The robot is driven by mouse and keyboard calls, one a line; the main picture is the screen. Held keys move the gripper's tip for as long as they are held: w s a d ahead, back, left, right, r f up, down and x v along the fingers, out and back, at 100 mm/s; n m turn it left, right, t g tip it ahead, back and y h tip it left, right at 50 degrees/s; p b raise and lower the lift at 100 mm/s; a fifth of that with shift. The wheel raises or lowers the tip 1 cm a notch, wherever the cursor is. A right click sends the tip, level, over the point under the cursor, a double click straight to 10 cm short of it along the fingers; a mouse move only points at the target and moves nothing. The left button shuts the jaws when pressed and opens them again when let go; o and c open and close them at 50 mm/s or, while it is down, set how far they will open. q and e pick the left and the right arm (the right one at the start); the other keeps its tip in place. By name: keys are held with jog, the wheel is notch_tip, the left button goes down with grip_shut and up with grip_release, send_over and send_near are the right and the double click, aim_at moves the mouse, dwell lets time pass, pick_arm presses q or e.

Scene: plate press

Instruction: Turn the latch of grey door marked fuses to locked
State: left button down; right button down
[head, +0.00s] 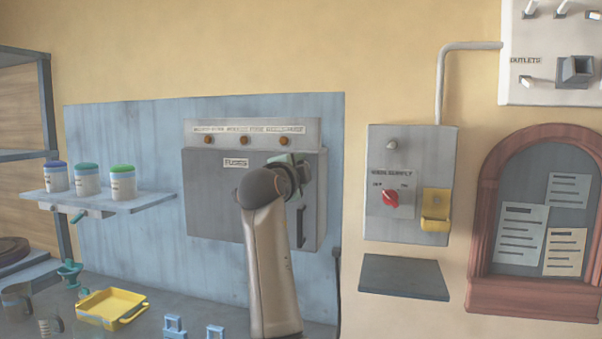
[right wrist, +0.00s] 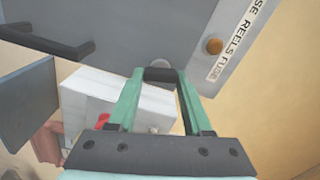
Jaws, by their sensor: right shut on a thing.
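The grey door (head: 215,205) marked FUSES hangs closed, or nearly so, on a box on the blue back panel. Its upper right part is behind my right arm. My right gripper (head: 300,170) is at the door's upper right edge. In the right wrist view the green fingers of my right gripper (right wrist: 161,76) are shut on a dark piece at the door's edge, which looks like the latch (right wrist: 160,75). The fingers hide most of it, so its turn cannot be read. The grey door (right wrist: 115,25) fills the top of that view. My left gripper is out of view.
The door's dark handle (head: 301,226) is below my right gripper. A strip with orange knobs (head: 246,140) is above the door. A switch box (head: 410,150) with a red knob and a small shelf (head: 404,278) are to the right. Jars (head: 88,180) stand at left.

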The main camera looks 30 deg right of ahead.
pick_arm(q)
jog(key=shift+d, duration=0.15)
pick_arm(e)
jog(key=shift+m, duration=1.3)
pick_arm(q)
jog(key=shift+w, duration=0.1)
pick_arm(e)
jog(key=shift+m, duration=0.3)
jog(key=shift+c, duration=1.6)
grip_release()
jog(key=shift+s, duration=0.1)
pick_arm(q)
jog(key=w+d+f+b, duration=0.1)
jog(key=b, duration=0.1)
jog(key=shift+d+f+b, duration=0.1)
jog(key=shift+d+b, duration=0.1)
jog(key=shift+b, duration=0.2)
pick_arm(e)
jog(key=v, duration=1.2)
jog(key=shift+a, duration=0.2)
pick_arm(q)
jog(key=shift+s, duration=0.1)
